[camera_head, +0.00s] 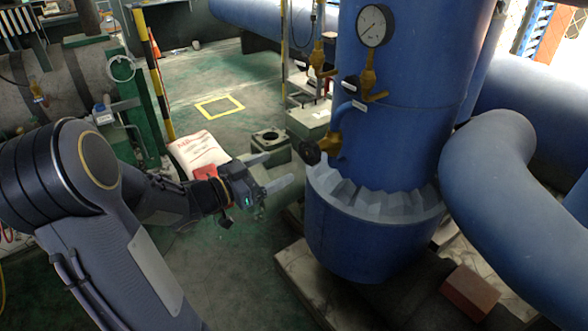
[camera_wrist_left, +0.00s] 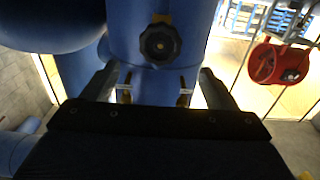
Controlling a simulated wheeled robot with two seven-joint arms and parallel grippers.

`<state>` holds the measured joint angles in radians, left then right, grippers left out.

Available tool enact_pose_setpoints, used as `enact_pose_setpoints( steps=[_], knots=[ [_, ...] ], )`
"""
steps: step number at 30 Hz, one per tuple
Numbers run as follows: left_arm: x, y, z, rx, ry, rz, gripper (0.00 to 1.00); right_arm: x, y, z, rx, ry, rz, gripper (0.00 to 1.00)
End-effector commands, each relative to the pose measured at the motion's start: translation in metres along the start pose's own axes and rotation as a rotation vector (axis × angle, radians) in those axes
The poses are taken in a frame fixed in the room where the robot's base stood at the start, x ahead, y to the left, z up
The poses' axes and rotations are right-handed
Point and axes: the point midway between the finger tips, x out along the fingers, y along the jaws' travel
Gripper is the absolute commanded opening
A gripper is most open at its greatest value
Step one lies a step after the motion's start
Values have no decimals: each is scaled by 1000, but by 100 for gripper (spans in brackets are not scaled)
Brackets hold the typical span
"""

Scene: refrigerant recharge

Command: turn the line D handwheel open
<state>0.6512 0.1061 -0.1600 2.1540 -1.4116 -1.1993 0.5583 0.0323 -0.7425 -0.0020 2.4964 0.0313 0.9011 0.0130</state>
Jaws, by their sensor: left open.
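A dark handwheel (camera_head: 310,152) sits on a brass valve (camera_head: 331,143) low on the blue vertical vessel (camera_head: 400,130). A small white label is beside it, too small to read, so I cannot confirm the line letter. My left gripper (camera_head: 281,167) is open and empty, just to the left of and slightly below this handwheel in the head view, apart from it. In the left wrist view a dark lobed handwheel (camera_wrist_left: 159,43) shows ahead, above the middle of the gap between the open fingers of the left gripper (camera_wrist_left: 157,78). My right gripper is out of view.
A higher brass valve (camera_head: 370,82) with a dark knob and a gauge (camera_head: 374,26) are on the same vessel. A thick blue pipe (camera_head: 495,180) bends at the right. A white sack (camera_head: 200,150) lies behind my left forearm. A red reel (camera_wrist_left: 264,64) shows in the wrist view.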

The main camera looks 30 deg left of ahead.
Motion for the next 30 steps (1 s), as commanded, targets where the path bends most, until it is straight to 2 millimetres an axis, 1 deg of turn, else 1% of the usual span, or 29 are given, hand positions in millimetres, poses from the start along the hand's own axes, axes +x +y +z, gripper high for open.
enact_pose_setpoints(
  steps=[22, 24, 30],
  knots=[
    [89, 0, 0, 2, 2, 0, 80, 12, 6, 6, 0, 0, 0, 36],
    [86, 0, -1, 2, 0, -4, 71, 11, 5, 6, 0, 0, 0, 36],
    [86, 0, -1, 2, 0, -3, 45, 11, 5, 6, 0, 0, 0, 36]
  ],
)
